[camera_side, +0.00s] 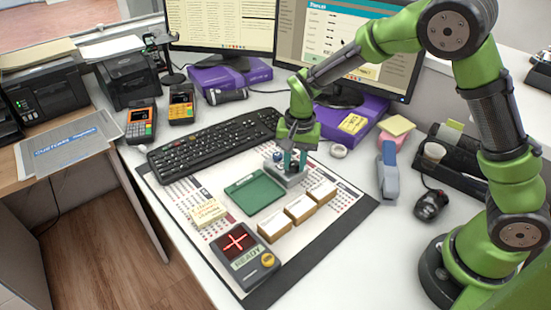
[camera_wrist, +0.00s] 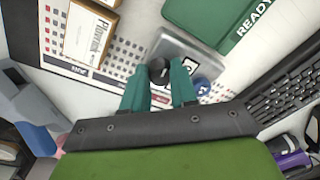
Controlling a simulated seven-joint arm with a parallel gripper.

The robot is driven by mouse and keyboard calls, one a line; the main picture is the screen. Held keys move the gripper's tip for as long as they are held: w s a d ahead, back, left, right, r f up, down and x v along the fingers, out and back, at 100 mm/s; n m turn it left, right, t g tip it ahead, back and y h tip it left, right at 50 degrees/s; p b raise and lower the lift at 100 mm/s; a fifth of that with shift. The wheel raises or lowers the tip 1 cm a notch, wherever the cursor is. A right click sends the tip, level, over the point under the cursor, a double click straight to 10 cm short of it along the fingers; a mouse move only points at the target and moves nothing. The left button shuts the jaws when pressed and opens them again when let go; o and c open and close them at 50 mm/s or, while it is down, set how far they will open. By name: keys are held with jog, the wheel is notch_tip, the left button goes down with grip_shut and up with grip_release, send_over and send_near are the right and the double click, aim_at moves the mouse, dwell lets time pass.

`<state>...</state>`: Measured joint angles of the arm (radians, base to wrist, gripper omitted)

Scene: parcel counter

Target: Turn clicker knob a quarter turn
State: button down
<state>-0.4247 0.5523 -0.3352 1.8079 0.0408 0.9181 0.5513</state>
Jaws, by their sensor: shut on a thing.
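The clicker is a small grey box (camera_side: 290,179) on the desk mat, beside the green tray. In the wrist view its grey top (camera_wrist: 190,46) carries a black round knob (camera_wrist: 159,71) with a light pointer line, and a blue button (camera_wrist: 201,86) sits near its corner. My gripper (camera_side: 295,160) points down at the clicker with its two teal fingers. In the wrist view my gripper (camera_wrist: 159,66) has one finger on each side of the knob, shut on it. The fingers hide the knob in the side view.
A green tray (camera_side: 254,191) lies left of the clicker. Several wooden card boxes (camera_side: 298,210) stand in front of it. A black keyboard (camera_side: 212,143) lies behind, and a blue-grey stapler (camera_side: 389,180) stands to the right. A device with a red cross (camera_side: 246,258) sits at the mat's front.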

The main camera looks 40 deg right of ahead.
jog(key=shift+m, duration=0.5)
jog(key=c, duration=0.9)
grip_release()
jog(key=r, duration=1.7)
jog(key=shift+s+d, duration=0.25)
jog(key=shift+s, duration=0.1)
jog(key=s+d+r+n+t, duration=0.1)
jog(key=s+n+t, duration=0.1)
jog(key=s, duration=0.4)
jog(key=s+d+r+n+t+y, duration=0.1)
jog(key=s+n+t, duration=0.1)
jog(key=s, duration=0.4)
jog(key=s+d+r+n+t, duration=0.1)
jog(key=s+n+t, duration=0.1)
jog(key=s, duration=0.4)
jog(key=shift+s+d+n+t+y, duration=0.1)
jog(key=shift+d+n+t+y, duration=0.2)
jog(key=shift+n+t, duration=0.1)
